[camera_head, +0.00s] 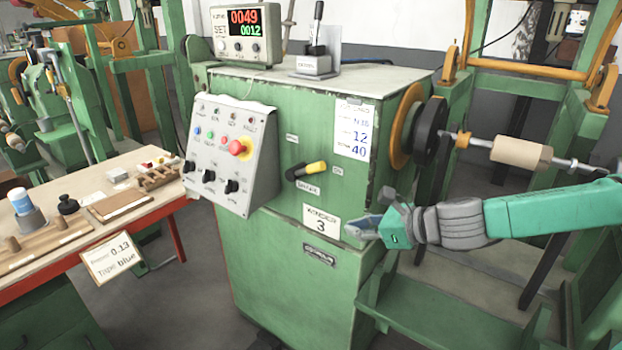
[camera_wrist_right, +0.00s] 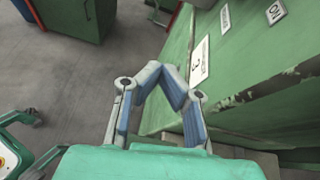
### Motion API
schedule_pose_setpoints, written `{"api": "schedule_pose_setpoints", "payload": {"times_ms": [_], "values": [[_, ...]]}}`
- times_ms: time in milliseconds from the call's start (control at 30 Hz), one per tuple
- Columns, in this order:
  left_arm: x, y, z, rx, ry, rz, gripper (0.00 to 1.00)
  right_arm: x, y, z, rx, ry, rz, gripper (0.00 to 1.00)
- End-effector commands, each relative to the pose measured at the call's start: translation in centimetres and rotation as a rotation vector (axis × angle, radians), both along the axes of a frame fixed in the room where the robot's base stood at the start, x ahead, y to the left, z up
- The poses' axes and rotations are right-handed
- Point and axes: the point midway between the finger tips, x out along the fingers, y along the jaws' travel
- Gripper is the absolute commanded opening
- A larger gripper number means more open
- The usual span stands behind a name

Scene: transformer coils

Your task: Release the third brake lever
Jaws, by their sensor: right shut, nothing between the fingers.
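The brake lever (camera_head: 308,170) is a black lever with a yellow tip on the front of the green winder cabinet (camera_head: 290,255), above the "WINDER 3" label (camera_head: 321,220). It points right, tilted slightly upward, with a "BRAKE" label just below. My right gripper (camera_head: 362,226) is beside the cabinet's right front edge, lower and to the right of the lever, apart from it. In the right wrist view its blue-padded fingers (camera_wrist_right: 163,72) meet at the tips with nothing between them. The "3" label (camera_wrist_right: 200,61) also shows there; the lever does not. My left gripper is out of view.
A grey control panel (camera_head: 232,150) with a red button juts out left of the lever. A spindle with a wooden roll (camera_head: 520,152) extends right of the cabinet. A workbench (camera_head: 110,205) with tools stands at the left. Space before the lever looks clear.

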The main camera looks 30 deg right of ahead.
Motion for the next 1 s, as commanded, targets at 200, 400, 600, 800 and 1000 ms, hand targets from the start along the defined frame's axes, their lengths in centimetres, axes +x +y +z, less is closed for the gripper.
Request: {"api": "schedule_pose_setpoints", "payload": {"times_ms": [200, 400, 600, 800, 1000], "values": [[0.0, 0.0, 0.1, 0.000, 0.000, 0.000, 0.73, 0.9, -3.6, 3.4, 0.242, -0.046, -0.158, 0.00], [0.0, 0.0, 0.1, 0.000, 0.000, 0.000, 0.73, 1.0, -4.4, 4.5, 0.317, -0.062, -0.198, 0.00], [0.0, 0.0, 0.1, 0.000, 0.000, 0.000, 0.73, 1.0, -4.4, 4.6, 0.318, -0.062, -0.200, 0.00], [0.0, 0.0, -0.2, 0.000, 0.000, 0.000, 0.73, 1.2, -4.5, 4.3, 0.318, -0.062, -0.199, 0.00], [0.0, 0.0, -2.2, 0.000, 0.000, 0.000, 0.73, 2.4, -4.1, 3.5, 0.313, -0.063, -0.195, 0.00]]}}
